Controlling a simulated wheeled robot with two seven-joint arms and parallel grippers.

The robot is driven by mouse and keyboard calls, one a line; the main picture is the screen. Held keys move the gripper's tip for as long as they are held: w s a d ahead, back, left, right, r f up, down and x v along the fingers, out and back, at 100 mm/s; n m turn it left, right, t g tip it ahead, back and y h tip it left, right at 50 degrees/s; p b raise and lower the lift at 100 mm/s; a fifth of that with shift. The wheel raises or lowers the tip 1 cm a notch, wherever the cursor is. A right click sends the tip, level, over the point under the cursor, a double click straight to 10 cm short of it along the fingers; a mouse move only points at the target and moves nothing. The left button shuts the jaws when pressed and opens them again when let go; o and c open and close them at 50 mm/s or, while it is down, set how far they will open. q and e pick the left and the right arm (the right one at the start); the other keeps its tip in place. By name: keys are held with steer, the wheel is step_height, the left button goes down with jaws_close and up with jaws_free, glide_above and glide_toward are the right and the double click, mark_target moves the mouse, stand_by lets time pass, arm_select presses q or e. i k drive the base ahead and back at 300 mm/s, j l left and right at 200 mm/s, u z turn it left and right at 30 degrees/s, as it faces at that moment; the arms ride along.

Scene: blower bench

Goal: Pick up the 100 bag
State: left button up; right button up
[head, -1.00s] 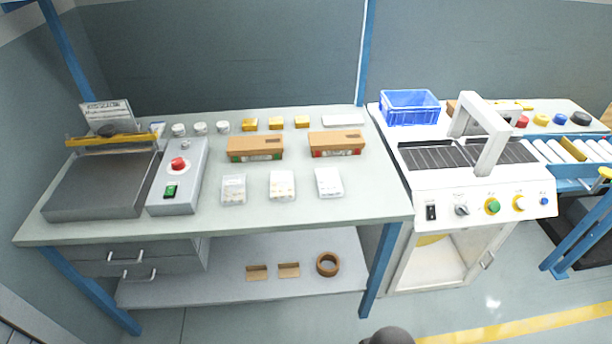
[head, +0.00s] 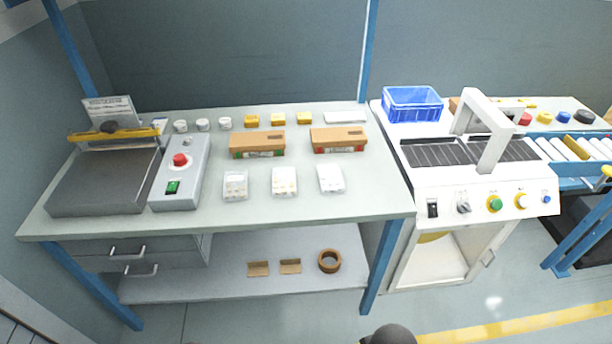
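Three small clear-and-white bags lie in a row near the front of the bench: a left bag (head: 235,186), a middle bag (head: 284,182) and a right bag (head: 330,179). Any number on them is too small to read, so I cannot tell which is the 100 bag. They lie flat and apart from each other. Neither of my grippers is in view. A dark rounded shape at the bottom edge may be part of me.
Two brown boxes (head: 257,143) stand behind the bags, with white and yellow small items in a row behind them. A control box (head: 180,174) and sealer (head: 104,181) stand at left. A blue crate (head: 412,104) and conveyor machine (head: 480,190) stand at right.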

mark_target(284, 178)
steer(key=z, duration=1.2)
steer(key=k+j+z, duration=0.25)
steer(key=k+j, duration=0.2)
steer(key=k+j+z, duration=0.3)
steer(key=k, duration=0.2)
